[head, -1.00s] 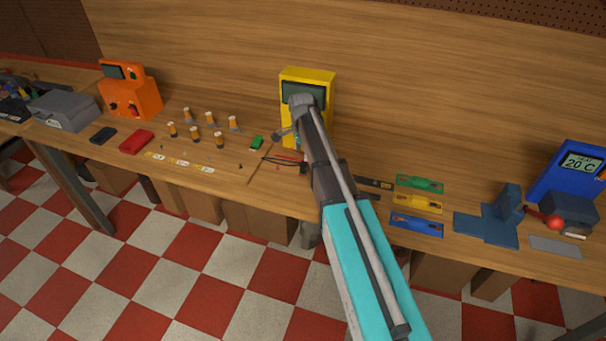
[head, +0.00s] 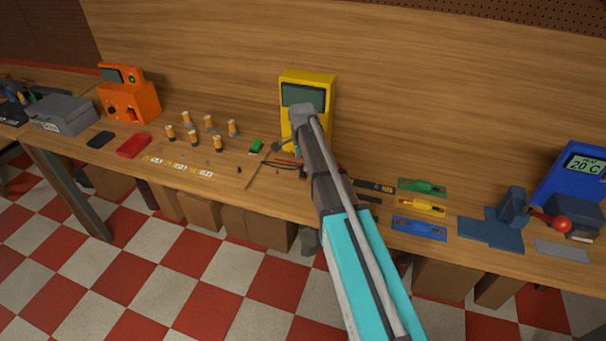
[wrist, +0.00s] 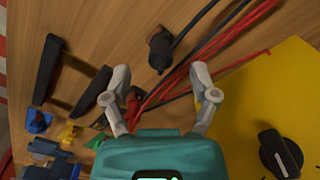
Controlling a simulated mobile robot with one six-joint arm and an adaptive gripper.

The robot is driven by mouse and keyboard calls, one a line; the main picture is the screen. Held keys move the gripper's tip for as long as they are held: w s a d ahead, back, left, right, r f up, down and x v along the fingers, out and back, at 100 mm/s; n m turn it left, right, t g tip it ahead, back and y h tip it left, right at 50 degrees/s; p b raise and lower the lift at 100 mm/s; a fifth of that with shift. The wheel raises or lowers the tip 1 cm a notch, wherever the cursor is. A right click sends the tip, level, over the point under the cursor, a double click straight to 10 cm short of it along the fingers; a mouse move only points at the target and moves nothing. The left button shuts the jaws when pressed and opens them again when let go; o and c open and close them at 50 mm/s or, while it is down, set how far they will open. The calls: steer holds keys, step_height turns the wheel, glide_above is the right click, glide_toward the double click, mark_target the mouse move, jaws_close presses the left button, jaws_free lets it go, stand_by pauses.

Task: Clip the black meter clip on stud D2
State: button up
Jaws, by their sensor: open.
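The black meter clip (wrist: 159,48) lies on the bench with its black lead in the wrist view, just beyond and between the spread fingers. My gripper (wrist: 161,72) is open and empty above the bench. A red clip (wrist: 134,98) and red leads pass beneath the fingers. The yellow meter (head: 308,92) stands upright on the bench behind my arm; its face and black knob (wrist: 281,153) fill the right of the wrist view. Stud D2 cannot be told apart.
Small labels (head: 178,167) lie in front of the posts. Green, yellow and blue plates (head: 419,228) lie to the right, beside a blue stand (head: 489,231). An orange device (head: 129,95) stands at the left.

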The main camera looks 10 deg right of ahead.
mark_target(303, 171)
steer(key=shift+d+f+b, duration=0.15)
steer(key=shift+f+b, duration=2.2)
steer(key=shift+f, duration=0.1)
jaws_close()
steer(key=shift+r, duration=0.2)
step_height(303, 171, up, 2)
steer(key=p, duration=0.2)
steer(key=shift+r+p, duration=0.1)
steer(key=shift+p, duration=0.2)
steer(key=s+r+p, duration=1)
steer(key=s, duration=0.4)
steer(key=shift+r, duration=0.25)
